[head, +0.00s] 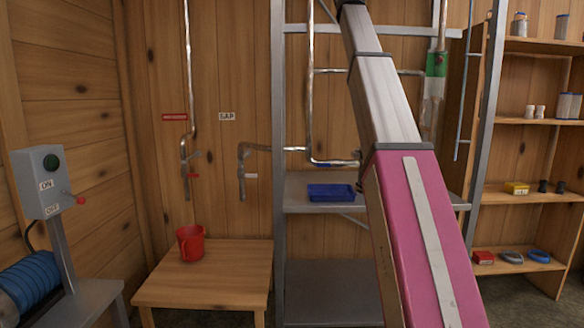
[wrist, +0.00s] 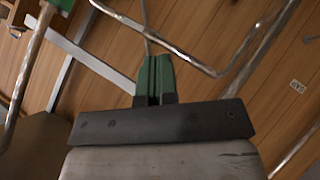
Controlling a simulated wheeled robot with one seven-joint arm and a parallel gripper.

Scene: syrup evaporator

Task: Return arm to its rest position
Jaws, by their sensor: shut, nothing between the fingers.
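My arm, pink below and silver-white above, rises across the right of the head view and leaves the top edge, so my gripper is out of that view. In the wrist view my gripper (wrist: 154,76) shows two green fingertips side by side, closed together with nothing held between them. Beyond it are metal pipes (wrist: 165,45) and the wooden wall (wrist: 200,30); I cannot tell how far they are from the fingertips.
A metal rack (head: 279,170) holds a blue tray (head: 331,192). A switch box (head: 42,180) stands at left. Wooden shelves (head: 540,122) with jars are at right. Pipes (head: 310,90) run close beside my arm.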

